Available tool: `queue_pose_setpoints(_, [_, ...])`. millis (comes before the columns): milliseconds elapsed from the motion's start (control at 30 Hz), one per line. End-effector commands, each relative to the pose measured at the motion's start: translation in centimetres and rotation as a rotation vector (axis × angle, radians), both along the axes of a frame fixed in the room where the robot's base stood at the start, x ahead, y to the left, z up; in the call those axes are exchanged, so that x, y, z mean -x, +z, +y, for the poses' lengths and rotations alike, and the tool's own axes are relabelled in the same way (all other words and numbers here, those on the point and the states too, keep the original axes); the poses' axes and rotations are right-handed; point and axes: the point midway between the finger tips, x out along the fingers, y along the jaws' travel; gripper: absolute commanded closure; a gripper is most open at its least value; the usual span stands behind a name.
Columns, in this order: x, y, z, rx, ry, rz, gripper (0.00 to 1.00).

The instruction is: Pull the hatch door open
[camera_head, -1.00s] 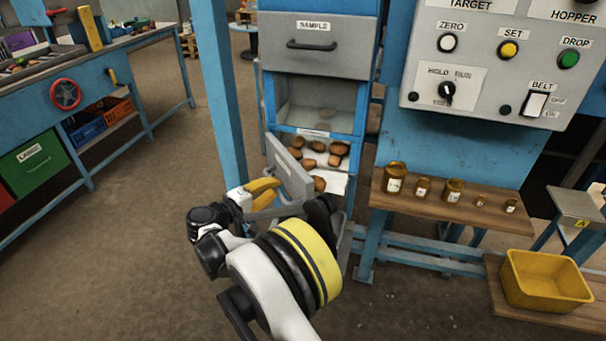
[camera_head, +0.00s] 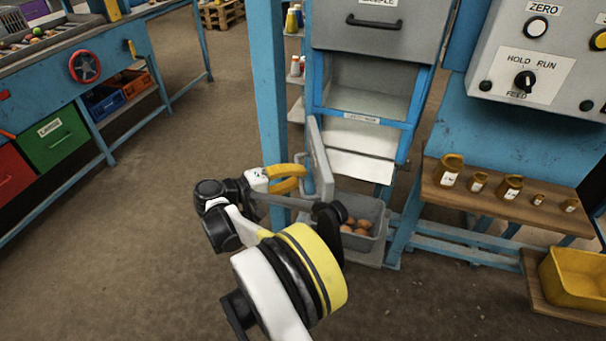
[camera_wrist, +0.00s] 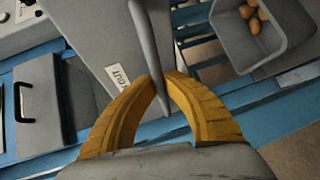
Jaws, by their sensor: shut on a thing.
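The hatch door (camera_head: 319,160) is a grey panel swung out to the left of the blue-framed opening (camera_head: 365,88), which stands uncovered. My gripper (camera_head: 302,178) has yellow fingers and is at the outer face of the door. In the wrist view the yellow fingers (camera_wrist: 166,82) close around a grey upright part of the door (camera_wrist: 152,40). The fingers hide just where they touch it. The chute below the opening has a pale bare surface (camera_head: 360,150).
A grey bin (camera_head: 372,212) holding several brown potato-like lumps (camera_head: 357,227) stands below the chute. A blue post (camera_head: 268,90) rises left of the door. A wooden shelf (camera_head: 500,212) with brass weights is to the right. Floor to the left is clear.

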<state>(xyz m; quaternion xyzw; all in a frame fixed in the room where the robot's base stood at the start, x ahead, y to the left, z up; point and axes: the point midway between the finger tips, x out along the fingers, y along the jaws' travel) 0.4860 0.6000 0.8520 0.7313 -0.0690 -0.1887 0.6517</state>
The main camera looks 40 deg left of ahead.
Motion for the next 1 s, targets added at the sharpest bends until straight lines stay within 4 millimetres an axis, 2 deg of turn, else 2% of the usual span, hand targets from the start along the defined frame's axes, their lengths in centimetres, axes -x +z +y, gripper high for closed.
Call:
queue_pose_setpoints(133, [-0.1, 0.1, -0.1, 0.001, -0.001, -0.001, 1.00])
queue_pose_setpoints(167, [-0.1, 0.1, -0.1, 0.001, -0.001, -0.001, 0.80])
queue_pose_setpoints(200, [-0.1, 0.0, -0.1, 0.001, -0.001, -0.001, 0.68])
queue_pose_setpoints(233, [-0.1, 0.0, -0.1, 0.001, -0.001, -0.001, 0.66])
queue_pose_setpoints(500, [0.0, 0.0, 0.0, 0.000, -0.001, 0.000, 0.66])
queue_pose_setpoints(633, [0.8, 0.2, 0.3, 0.000, 0.002, 0.000, 0.66])
queue_pose_setpoints(767, [3.0, 0.6, 1.2, 0.000, 0.002, 0.000, 0.66])
queue_pose_setpoints(1000, [7.9, 1.6, 3.0, 0.000, 0.003, 0.000, 0.66])
